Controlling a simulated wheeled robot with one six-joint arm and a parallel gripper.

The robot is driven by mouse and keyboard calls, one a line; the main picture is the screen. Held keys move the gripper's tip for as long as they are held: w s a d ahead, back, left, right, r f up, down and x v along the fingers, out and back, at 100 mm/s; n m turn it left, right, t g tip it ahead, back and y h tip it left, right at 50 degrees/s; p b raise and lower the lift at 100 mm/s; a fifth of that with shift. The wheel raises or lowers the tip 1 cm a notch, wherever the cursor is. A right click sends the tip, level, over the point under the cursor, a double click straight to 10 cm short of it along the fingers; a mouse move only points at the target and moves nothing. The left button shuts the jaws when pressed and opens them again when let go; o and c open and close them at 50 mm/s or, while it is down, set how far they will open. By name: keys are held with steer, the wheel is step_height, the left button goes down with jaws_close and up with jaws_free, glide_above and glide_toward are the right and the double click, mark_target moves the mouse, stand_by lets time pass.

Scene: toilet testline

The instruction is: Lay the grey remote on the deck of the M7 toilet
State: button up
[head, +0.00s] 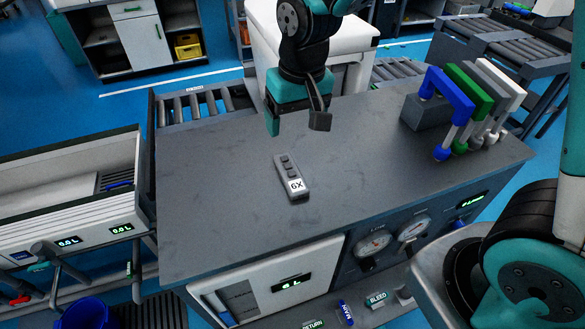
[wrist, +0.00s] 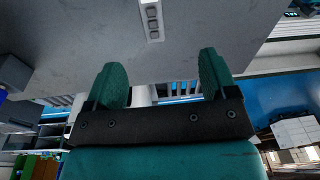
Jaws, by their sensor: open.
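The grey remote (head: 291,177) lies flat on the dark grey bench top (head: 220,230), with dark buttons and a white label reading "6X" at its near end. It also shows at the top of the wrist view (wrist: 151,18), beyond the fingertips. My gripper (head: 296,122) is open and empty above the bench, behind the remote in the head view and apart from it. Its two green fingers (wrist: 162,70) are spread in the wrist view. A white body (head: 345,35) stands behind the bench, partly hidden by my arm; no M7 mark is readable.
A block with blue, green, grey and white handles (head: 455,105) stands at the bench's right back. Gauges (head: 373,243) are on its front face. A roller conveyor (head: 200,103) runs behind. A white tank (head: 70,195) is at left. The bench top around the remote is clear.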

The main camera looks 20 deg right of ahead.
steer(key=w+f, duration=0.2)
steer(key=p, duration=0.2)
glide_above(290, 172)
steer(key=shift+m+h, duration=0.4)
steer(key=f, duration=1)
steer(key=shift+s+f, duration=0.2)
steer(key=shift+f, duration=0.15)
steer(key=shift+w+d+f+p, duration=0.15)
steer(key=shift+f+p, duration=0.25)
steer(key=shift+f, duration=0.65)
steer(key=shift+w+a+f+p, duration=0.15)
steer(key=shift+f+p, duration=0.2)
steer(key=shift+f, duration=0.7)
steer(key=shift+w+d+f+p, duration=0.15)
steer(key=shift+f+p, duration=0.25)
steer(key=shift+f, duration=0.65)
steer(key=c, duration=1.1)
steer(key=shift+r, duration=0.1)
steer(key=shift+c, duration=0.2)
